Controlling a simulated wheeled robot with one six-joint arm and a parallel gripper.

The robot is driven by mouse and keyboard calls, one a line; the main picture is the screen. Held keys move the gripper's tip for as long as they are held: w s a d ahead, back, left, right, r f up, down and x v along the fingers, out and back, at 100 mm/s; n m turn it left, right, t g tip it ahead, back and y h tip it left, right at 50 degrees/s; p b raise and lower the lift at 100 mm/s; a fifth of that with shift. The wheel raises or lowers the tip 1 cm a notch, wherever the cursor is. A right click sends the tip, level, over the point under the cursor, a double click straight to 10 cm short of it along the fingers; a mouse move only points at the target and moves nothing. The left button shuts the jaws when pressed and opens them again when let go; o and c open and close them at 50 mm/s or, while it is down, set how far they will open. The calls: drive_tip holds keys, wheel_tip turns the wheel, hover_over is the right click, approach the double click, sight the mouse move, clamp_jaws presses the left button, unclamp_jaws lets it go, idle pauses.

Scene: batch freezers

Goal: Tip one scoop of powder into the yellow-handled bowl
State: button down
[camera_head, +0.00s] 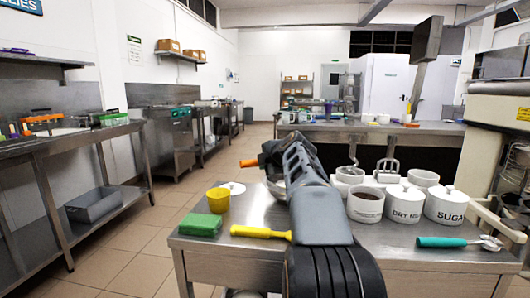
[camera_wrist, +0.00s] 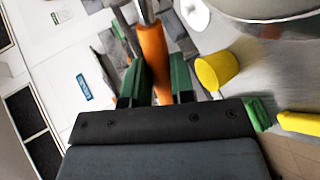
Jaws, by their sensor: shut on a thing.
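My gripper (camera_wrist: 152,62) has its green fingers shut on an orange handle (camera_wrist: 153,55) with a metal shaft. The handle's end (camera_head: 250,163) also shows left of my arm in the head view. The tool's far end is out of sight, so I cannot tell whether it carries powder. A yellow handle (camera_head: 262,232) lies on the near steel table (camera_head: 225,250); my arm hides what it joins. A yellow cup (camera_head: 218,200) stands behind it and shows in the wrist view (camera_wrist: 217,70). An open white pot (camera_head: 366,208) with dark contents stands right of my arm.
Lidded white pots marked dry milk (camera_head: 405,207) and sugar (camera_head: 445,208) stand at the right. A teal-handled tool (camera_head: 455,242) lies before them. A green block (camera_head: 200,225) is at the front left, and a white lid (camera_head: 233,188) lies behind the cup.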

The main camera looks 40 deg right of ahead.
drive_tip(key=shift+w+r+g+y+p, duration=0.25)
drive_tip(key=shift+g+p, duration=0.4)
drive_tip(key=shift+p, duration=2)
drive_tip(key=shift+s+r+g+y+p, duration=0.1)
drive_tip(key=shift+r+g+p, duration=0.4)
drive_tip(key=shift+p, duration=2.1)
drive_tip(key=g+p, duration=0.1)
drive_tip(key=p, duration=0.6)
drive_tip(key=g+p, duration=0.2)
drive_tip(key=p, duration=0.5)
drive_tip(key=w+g+y+p, duration=0.1)
drive_tip(key=p, duration=0.6)
drive_tip(key=shift+d+r+g, duration=0.15)
drive_tip(key=shift+r+g, duration=0.1)
drive_tip(key=shift+g, duration=0.1)
drive_tip(key=shift+m+g+p, duration=0.3)
drive_tip(key=shift+p, duration=0.75)
drive_tip(key=g+p, duration=0.1)
drive_tip(key=p, duration=0.2)
drive_tip(key=g+p, duration=0.1)
drive_tip(key=p, duration=0.3)
drive_tip(key=shift+w+d+r+g+y, duration=0.1)
drive_tip(key=shift+w+g+y, duration=0.25)
drive_tip(key=shift+g, duration=0.05)
drive_tip(key=shift+w+d+r+g+y+p, duration=0.15)
drive_tip(key=shift+r+g+p, duration=0.4)
drive_tip(key=shift+p, duration=0.95)
drive_tip(key=shift+w+a+r+g+y+p, duration=0.15)
drive_tip(key=shift+r+g+p, duration=0.35)
drive_tip(key=shift+p, duration=1)
